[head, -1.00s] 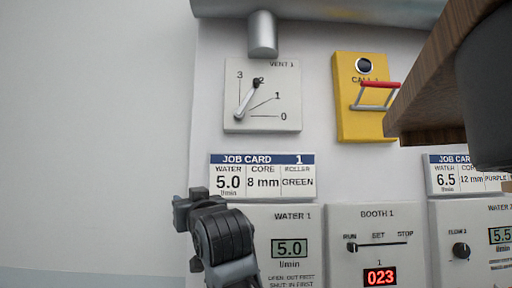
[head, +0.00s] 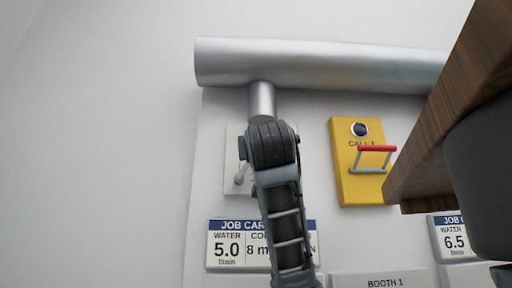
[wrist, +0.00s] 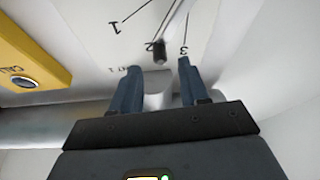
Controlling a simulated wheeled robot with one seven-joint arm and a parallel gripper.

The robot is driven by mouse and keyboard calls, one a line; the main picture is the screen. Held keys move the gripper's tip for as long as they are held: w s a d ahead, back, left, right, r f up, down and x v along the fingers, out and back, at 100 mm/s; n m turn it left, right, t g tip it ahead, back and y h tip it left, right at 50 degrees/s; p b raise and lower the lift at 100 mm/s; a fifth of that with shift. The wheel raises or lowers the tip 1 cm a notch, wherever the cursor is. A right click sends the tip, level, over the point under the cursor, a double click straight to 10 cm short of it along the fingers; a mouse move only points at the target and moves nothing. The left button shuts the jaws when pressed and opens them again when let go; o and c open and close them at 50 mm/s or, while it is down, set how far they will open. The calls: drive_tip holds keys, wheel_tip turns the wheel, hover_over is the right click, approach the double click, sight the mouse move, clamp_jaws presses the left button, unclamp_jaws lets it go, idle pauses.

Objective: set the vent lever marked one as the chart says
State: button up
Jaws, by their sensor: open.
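The vent 1 dial plate (head: 233,160) is on the wall, mostly hidden behind my arm in the head view. The lower part of its pale lever (head: 239,178) shows left of my arm. In the wrist view, upside down, the lever's dark knob (wrist: 159,51) is right beside the mark 2, with the mark 3 to its right. My gripper (wrist: 159,66) is open, its two blue-grey fingers on either side of the knob in the picture. I cannot tell how far the fingertips are from the plate. No chart is in view.
A grey pipe (head: 320,65) runs above the dial, with a short stub down to it. A yellow call box (head: 350,185) with a red-topped handle is to the right. Job card 1 (head: 227,245) is below, partly covered by my arm. A wooden board (head: 440,120) juts in at right.

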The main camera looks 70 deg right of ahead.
drive_tip(key=p+x, duration=0.1)
drive_tip(key=x, duration=0.5)
drive_tip(key=shift+w+d+p, duration=0.1)
drive_tip(key=shift+d+p, duration=0.05)
drive_tip(key=shift+p, duration=0.2)
clamp_jaws()
